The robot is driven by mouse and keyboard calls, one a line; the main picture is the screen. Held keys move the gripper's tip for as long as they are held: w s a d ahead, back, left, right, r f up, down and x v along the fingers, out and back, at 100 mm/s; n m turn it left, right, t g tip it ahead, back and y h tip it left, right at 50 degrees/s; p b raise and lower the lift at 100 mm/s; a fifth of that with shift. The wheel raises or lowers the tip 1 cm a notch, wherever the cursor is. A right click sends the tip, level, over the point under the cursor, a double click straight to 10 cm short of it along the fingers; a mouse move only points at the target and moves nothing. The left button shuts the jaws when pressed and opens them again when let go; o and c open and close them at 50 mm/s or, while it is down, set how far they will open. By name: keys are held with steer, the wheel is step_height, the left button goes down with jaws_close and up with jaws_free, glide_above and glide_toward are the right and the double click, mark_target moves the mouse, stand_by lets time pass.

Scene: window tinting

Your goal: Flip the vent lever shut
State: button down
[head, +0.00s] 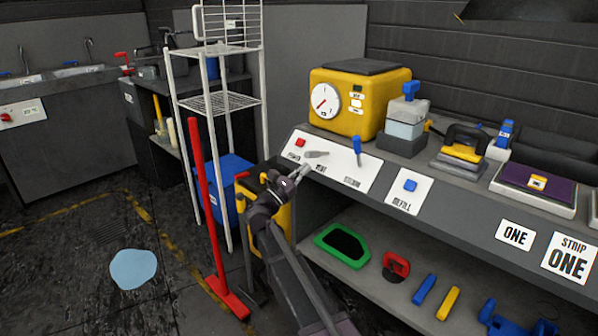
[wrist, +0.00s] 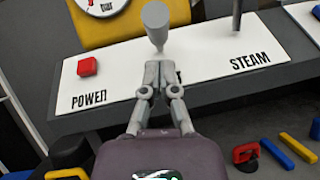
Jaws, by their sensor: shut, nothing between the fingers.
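The vent lever is a grey paddle-shaped handle (head: 317,154) on the white control panel (head: 345,172). In the head view it leans over to the right, above a partly hidden VENT label. In the wrist view the lever (wrist: 156,20) stands just beyond my fingertips, its narrow stem end pointing toward them. My gripper (head: 306,169) is shut and empty, in front of the panel at the lever's base. In the wrist view my closed fingers (wrist: 161,72) lie over the panel and hide the label spot between POWER and STEAM. I cannot tell whether the fingertips touch the lever.
A red power button (head: 300,142) is left of the lever and a blue steam lever (head: 357,150) right of it. A yellow machine with a dial (head: 358,102) stands behind. A blue refill button (head: 410,185) is farther right. A white wire rack (head: 222,104) stands left of my arm.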

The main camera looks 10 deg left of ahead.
steer(key=shift+d+r+p, duration=0.25)
steer(key=shift+r+p, duration=0.25)
steer(key=shift+r, duration=0.25)
steer(key=shift+w+d, duration=0.1)
steer(key=shift+d, duration=0.05)
